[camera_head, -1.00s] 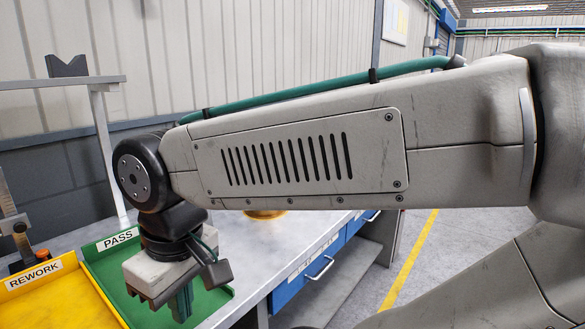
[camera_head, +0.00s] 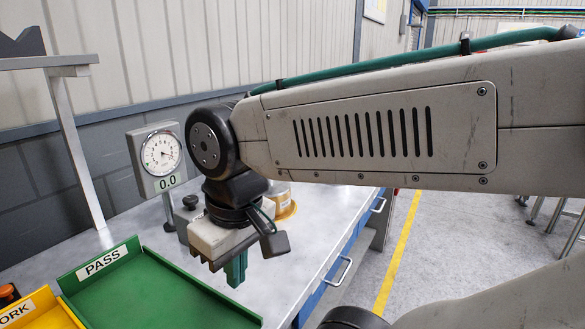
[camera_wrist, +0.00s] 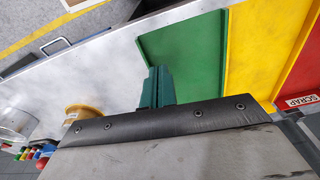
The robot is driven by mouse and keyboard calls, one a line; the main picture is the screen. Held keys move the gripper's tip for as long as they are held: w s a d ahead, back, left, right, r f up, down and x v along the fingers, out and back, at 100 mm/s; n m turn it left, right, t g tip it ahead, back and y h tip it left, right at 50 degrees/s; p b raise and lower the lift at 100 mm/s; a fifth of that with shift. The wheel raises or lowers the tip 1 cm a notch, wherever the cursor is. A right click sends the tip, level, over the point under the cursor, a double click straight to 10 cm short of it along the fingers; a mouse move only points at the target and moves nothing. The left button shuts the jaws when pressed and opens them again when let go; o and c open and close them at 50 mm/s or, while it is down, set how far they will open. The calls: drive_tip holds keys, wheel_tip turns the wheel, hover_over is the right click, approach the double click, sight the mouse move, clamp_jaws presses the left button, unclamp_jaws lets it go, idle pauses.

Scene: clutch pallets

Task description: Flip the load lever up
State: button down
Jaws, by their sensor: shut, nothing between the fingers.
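A gauge stand with a round white dial (camera_head: 161,153) and a small display reading 0.0 stands at the back of the bench, left of my arm. A dark knob or lever end (camera_head: 190,201) shows low beside its post, but I cannot tell whether it is the load lever. My arm hides part of the stand's base. My gripper (camera_head: 236,271) is shut and empty, pointing down over the bench in front of the stand. Its green fingers also show in the wrist view (camera_wrist: 157,86), apart from the stand.
A green PASS tray (camera_head: 150,295) lies front left, with a yellow REWORK tray (camera_head: 38,312) beside it. The wrist view also shows a red SCRAP tray (camera_wrist: 300,70). A brass-coloured round part (camera_head: 284,208) sits behind my gripper.

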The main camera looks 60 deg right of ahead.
drive_tip(key=w+d+m+t+y, duration=0.4)
drive_tip(key=w+d+m+y, duration=0.6)
drive_tip(key=m, duration=0.9)
drive_tip(key=s+d+m+t+h, duration=0.2)
drive_tip(key=d+m+t, duration=0.3)
drive_tip(key=d, duration=0.9)
drive_tip(key=s+d+m+t+h, duration=0.2)
drive_tip(key=d+m+t+h, duration=0.3)
drive_tip(key=d+m, duration=0.7)
drive_tip(key=shift+d+t+h, duration=0.3)
drive_tip(key=shift+d+t, duration=0.5)
drive_tip(key=shift+d, duration=0.1)
drive_tip(key=shift+w, duration=0.1)
drive_tip(key=w+a, duration=0.1)
drive_tip(key=w, duration=0.9)
drive_tip(key=shift+a+f, duration=0.2)
drive_tip(key=shift+f, duration=0.2)
